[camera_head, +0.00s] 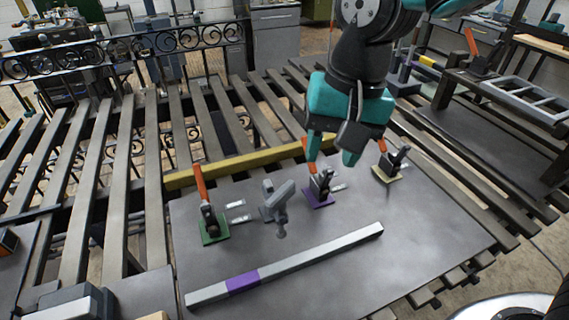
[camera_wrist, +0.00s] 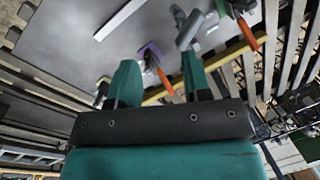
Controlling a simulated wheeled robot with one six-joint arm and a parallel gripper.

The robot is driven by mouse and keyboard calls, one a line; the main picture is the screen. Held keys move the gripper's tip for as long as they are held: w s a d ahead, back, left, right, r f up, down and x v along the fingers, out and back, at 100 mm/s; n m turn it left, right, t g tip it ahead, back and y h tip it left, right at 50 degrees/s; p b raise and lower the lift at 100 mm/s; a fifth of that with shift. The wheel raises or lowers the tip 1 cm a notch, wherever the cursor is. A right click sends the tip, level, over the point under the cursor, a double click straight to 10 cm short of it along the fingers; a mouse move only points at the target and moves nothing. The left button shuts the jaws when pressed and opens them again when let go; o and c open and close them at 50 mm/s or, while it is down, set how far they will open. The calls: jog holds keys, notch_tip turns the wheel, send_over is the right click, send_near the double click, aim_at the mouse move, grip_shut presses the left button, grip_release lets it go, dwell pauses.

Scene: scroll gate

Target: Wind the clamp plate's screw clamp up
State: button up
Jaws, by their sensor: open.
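A grey metal plate (camera_head: 330,270) lies on the slatted bench. A grey clamp (camera_head: 275,207), which looks like the screw clamp, stands on it between the green-based and purple-based toggle clamps. It also shows in the wrist view (camera_wrist: 187,30), beyond the right finger. How far its screw is wound I cannot tell. My gripper (camera_head: 331,152) is open and empty, to the right of the grey clamp and above the purple-based clamp (camera_head: 320,188). In the wrist view that clamp's orange handle (camera_wrist: 164,80) shows between my fingers (camera_wrist: 158,75), apparently beyond them; contact is unclear.
Toggle clamps with upright orange handles stand on a green base (camera_head: 213,228) and a yellow base (camera_head: 389,165). A grey bar with a purple band (camera_head: 290,263) lies along the plate's front. A yellow bar (camera_head: 235,166) runs behind. The plate's front right is clear.

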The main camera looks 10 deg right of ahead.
aim_at(280, 191)
jog(key=w+a+r+m+h+p, duration=0.2)
jog(key=w+a+r+m+p, duration=0.15)
jog(key=w+a+m, duration=0.3)
jog(key=shift+m, duration=0.45)
jog(key=f+p, duration=0.1)
jog(key=f, duration=0.5)
jog(key=f+p, duration=0.2)
jog(key=f, duration=0.4)
jog(key=f+p, duration=0.1)
jog(key=f, duration=0.5)
jog(key=shift+s+a+f+p, duration=0.1)
jog(key=shift+s+f+p, duration=0.15)
jog(key=shift+s+p, duration=0.1)
grip_shut()
